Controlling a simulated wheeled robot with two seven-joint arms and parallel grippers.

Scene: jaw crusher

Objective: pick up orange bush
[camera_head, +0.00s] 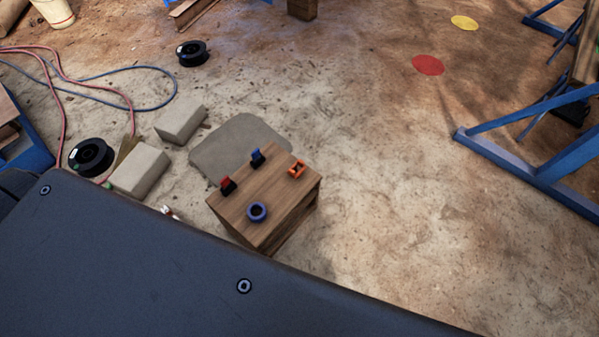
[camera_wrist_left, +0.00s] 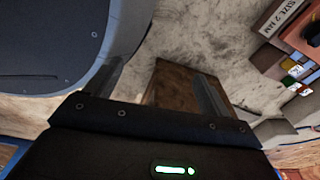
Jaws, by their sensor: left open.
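A small orange part (camera_head: 297,169), which I take to be the orange bush, sits on top of a wooden block (camera_head: 280,205) near its right edge in the head view. My left gripper (camera_wrist_left: 160,75) shows only in the left wrist view. Its two fingers are wide apart and empty, with a brown wooden surface (camera_wrist_left: 170,88) beyond and between them. The orange bush cannot be made out in the left wrist view. My right gripper is in neither view.
Grey blocks (camera_head: 140,171) and black spools (camera_head: 91,157) lie left. A blue frame (camera_head: 540,170) stands right. Floor between block and frame is clear.

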